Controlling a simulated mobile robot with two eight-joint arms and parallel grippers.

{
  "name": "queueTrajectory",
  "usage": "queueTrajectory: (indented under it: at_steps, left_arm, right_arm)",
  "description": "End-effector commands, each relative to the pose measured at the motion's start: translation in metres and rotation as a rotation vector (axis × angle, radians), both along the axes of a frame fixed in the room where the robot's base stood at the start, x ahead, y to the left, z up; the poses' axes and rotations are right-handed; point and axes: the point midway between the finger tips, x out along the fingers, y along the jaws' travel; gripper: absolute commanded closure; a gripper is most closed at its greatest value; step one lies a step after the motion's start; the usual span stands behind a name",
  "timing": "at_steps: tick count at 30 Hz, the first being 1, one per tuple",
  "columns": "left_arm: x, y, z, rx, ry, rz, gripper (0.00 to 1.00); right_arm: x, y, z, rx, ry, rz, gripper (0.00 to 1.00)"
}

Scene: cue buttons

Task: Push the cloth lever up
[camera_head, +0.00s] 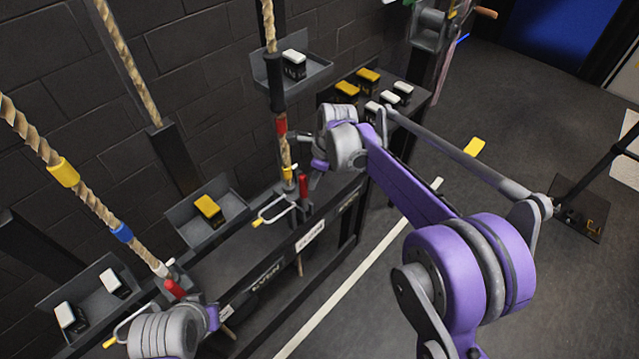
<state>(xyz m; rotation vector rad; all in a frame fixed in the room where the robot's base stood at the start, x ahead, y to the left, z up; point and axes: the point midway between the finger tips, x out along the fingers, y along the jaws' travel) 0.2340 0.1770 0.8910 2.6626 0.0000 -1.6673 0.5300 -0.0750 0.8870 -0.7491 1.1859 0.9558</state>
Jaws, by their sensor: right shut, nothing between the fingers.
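A red lever handle (303,188) stands upright on the dark rail at the foot of the middle rope. A second red lever handle (174,288) leans at the foot of the left rope. I cannot tell for sure which is the cloth lever, as the rail labels are too small to read surely. My right gripper (297,137) is shut and empty, beside the middle rope and above the first red handle. My left wrist (165,332) shows at the lower left, near the second red handle; its fingers are hidden.
A white label (310,237) sits on the rail front. Thick ropes (110,30) run up by the brick wall. Small trays (205,212) hold yellow and white blocks. A yellow-white hoop (272,212) juts out beside the middle lever.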

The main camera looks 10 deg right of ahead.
Motion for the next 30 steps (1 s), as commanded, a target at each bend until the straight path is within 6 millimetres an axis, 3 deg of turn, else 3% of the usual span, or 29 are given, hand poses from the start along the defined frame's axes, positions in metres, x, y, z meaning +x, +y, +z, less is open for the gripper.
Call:
queueTrajectory:
  at_steps: [21, 25, 30]
  left_arm:
    - [0.0, 0.0, 0.002, 0.0, -0.001, 0.0, 1.0]
    - [0.0, 0.0, 0.001, 0.0, -0.001, 0.0, 1.0]
    - [0.0, 0.0, -0.001, 0.0, 0.0, 0.0, 1.0]
  right_arm:
    - [0.004, 0.002, 0.0, -0.022, 0.03, -0.001, 1.0]
    - [0.003, -0.009, 0.0, -0.023, 0.031, -0.001, 1.0]
    - [-0.002, -0.038, 0.003, -0.024, 0.031, 0.003, 1.0]
